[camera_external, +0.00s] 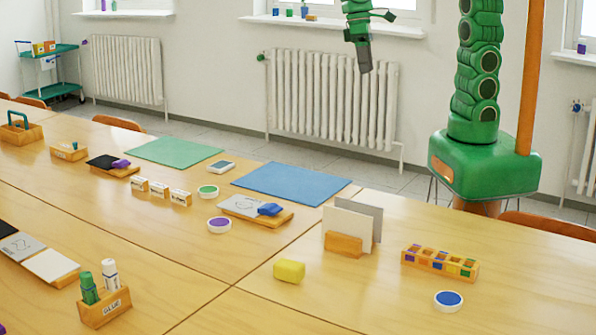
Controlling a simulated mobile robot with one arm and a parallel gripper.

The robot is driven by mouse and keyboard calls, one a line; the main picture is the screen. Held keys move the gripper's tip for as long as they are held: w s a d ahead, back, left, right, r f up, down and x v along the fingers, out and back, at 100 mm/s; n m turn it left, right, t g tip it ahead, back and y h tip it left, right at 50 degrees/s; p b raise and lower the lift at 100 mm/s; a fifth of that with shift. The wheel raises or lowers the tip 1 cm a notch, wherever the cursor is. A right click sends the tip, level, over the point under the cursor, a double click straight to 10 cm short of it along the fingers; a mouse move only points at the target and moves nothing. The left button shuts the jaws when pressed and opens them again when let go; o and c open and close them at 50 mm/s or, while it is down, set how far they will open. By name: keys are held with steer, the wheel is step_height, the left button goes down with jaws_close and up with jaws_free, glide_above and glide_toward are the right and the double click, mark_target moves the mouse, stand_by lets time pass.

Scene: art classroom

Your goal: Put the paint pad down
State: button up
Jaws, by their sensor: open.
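Three round white paint pads lie flat on the tables. The green one (208,191) is left of the blue mat, the purple one (219,225) is nearer the front, and the blue one (448,300) is at the front right. My gripper (365,70) hangs pointing down in the air at the top, in front of the radiator in the picture. It is open, and I see nothing in it. It is apart from all three pads. The finger gap is too small to make out.
A blue mat (292,183) and a green mat (174,152) lie at the back. A card holder (343,245), yellow block (289,271), compartment tray (440,264) and glue holder (104,307) stand on the tables. Bare wood surrounds the blue pad.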

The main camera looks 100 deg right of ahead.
steer(key=s+d+f+n+h, duration=0.1)
steer(key=s+d+n, duration=0.1)
steer(key=s, duration=0.9)
steer(key=s+d+f+n+h, duration=0.1)
steer(key=s+d+f+n, duration=0.1)
steer(key=s, duration=0.8)
steer(key=shift+s+d+n+g+h, duration=0.3)
steer(key=shift+s+d+n, duration=0.1)
steer(key=shift+d, duration=0.5)
